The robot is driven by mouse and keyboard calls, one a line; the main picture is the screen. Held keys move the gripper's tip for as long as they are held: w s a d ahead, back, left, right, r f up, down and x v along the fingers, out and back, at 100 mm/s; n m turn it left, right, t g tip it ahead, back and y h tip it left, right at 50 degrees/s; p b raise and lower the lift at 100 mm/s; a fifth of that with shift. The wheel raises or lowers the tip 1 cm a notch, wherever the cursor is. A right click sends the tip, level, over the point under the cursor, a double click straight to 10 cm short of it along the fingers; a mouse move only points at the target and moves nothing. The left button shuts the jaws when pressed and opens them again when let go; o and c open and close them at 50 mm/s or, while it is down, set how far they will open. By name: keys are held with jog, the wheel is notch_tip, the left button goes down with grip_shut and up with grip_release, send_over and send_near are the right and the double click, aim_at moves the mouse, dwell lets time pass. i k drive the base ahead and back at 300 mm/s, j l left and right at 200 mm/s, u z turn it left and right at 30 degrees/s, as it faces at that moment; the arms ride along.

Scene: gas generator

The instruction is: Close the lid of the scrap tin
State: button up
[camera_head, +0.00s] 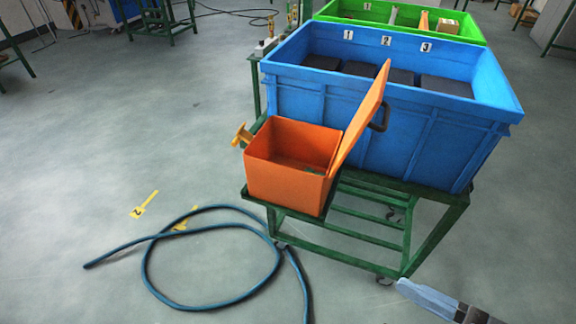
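The scrap tin is an orange box (285,175) at the near left end of a green metal cart. Its orange lid (362,115) stands open, hinged along the tin's right side, and leans up and to the right. A dark handle (381,117) is on the lid's outer face, close to the blue crate. The tin's inside is partly visible, with something greenish low in it. A pale grey-blue part, which looks like the end of my gripper (430,298), enters at the bottom right, well apart from the tin. Whether its fingers are open or shut is not clear.
A large blue crate (325,103) with dark blocks and numbered tags stands right behind the tin on the green cart (345,253). A green crate (465,30) is farther back. A blue hose (213,209) loops on the floor before the cart. Floor at left is mostly clear.

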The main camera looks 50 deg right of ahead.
aim_at(373, 100)
jog(key=k+l+z, duration=0.35)
jog(key=l, duration=0.35)
jog(key=k+l, duration=0.1)
jog(key=l, duration=0.25)
jog(key=k+l+z, duration=0.1)
jog(key=l, duration=0.25)
jog(key=k+l, duration=0.1)
jog(key=l, duration=0.25)
